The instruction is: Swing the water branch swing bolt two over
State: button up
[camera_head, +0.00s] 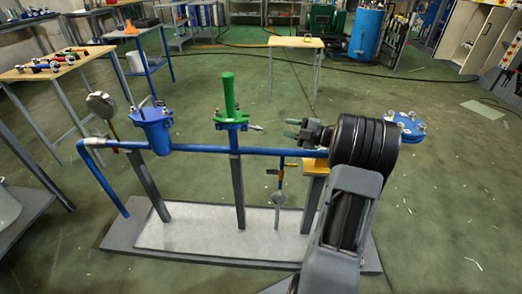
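A blue pipe rig (255,151) stands on a grey base. A blue flanged fitting (156,132) at its left has thin metal bolts sticking up at its top. A green upright part (229,97) stands in the middle on a blue flange, with a swing bolt (256,128) pointing out to the right. Another blue flange (408,125) with several bolts shows at the right, partly hidden by my arm. No label tells which is the water branch. My gripper (291,128) points left, right of the green part and above the pipe. Its fingers look apart and empty.
A wooden table (50,66) with tools is at upper left. A small table (296,42) stands behind. Green floor between is mostly clear.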

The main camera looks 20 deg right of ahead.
jog(key=w+a+r+m+h+p, duration=0.1)
jog(key=a+r+m+h+p, duration=0.15)
jog(key=r+m+h, duration=0.35)
jog(key=w+a+r+m+h+p, duration=0.2)
jog(key=r+m+h+p, duration=0.2)
jog(key=r+m+h, duration=0.25)
jog(key=s+a+m+g+p, duration=0.4)
jog(key=s+a, duration=0.4)
jog(key=s, duration=0.3)
jog(key=s+a+f+m+g+y+p, duration=0.1)
jog(key=s+a+m+g+p, duration=0.3)
jog(key=s, duration=0.8)
jog(key=a+g, duration=0.2)
jog(key=a, duration=0.2)
jog(key=shift+s, duration=0.2)
jog(key=shift+a+f+m, duration=0.1)
jog(key=shift+m, duration=0.15)
jog(key=shift+f, duration=0.1)
